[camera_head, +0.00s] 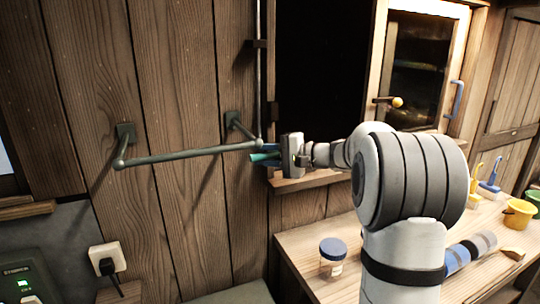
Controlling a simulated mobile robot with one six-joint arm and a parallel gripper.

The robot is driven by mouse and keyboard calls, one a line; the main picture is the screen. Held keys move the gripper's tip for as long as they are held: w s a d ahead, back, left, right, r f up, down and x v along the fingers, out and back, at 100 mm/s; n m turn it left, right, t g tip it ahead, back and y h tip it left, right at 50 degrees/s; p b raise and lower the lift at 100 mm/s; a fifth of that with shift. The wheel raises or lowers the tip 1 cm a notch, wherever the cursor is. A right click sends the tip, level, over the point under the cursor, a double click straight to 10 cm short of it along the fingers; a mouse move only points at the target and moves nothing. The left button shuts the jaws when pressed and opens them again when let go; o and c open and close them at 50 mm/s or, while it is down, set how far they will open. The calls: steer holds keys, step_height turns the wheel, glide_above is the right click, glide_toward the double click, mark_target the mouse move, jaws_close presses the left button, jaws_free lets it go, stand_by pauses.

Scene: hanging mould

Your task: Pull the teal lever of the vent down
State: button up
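The teal lever (264,158) is a small piece near the lower end of a thin vertical rod (259,70), left of the dark window opening. My gripper (272,152) comes in from the right and points left, with its fingers at the lever. The fingers overlap the lever in this view, and they are too small to tell whether they are open or closed around it. My arm hides part of the sill and window frame behind it.
A dark rail (185,155) on two wall brackets runs just left of my gripper. An open window sash (425,60) stands behind my arm. The wooden bench (300,255) holds a blue-lidded jar (332,257), a yellow pot (518,213) and brushes (489,183).

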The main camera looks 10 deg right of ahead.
steer(key=shift+f, duration=0.1)
jaws_close()
step_height(320, 180, down, 5)
steer(key=b, duration=0.4)
steer(key=shift+r, duration=0.2)
steer(key=o, duration=0.5)
jaws_free()
steer(key=shift+o, duration=0.2)
steer(key=shift+d, duration=0.1)
steer(key=b+v, duration=0.1)
steer(key=v, duration=0.6)
steer(key=shift+s+d+b, duration=0.2)
steer(key=shift+d+b, duration=0.1)
steer(key=shift+b, duration=0.05)
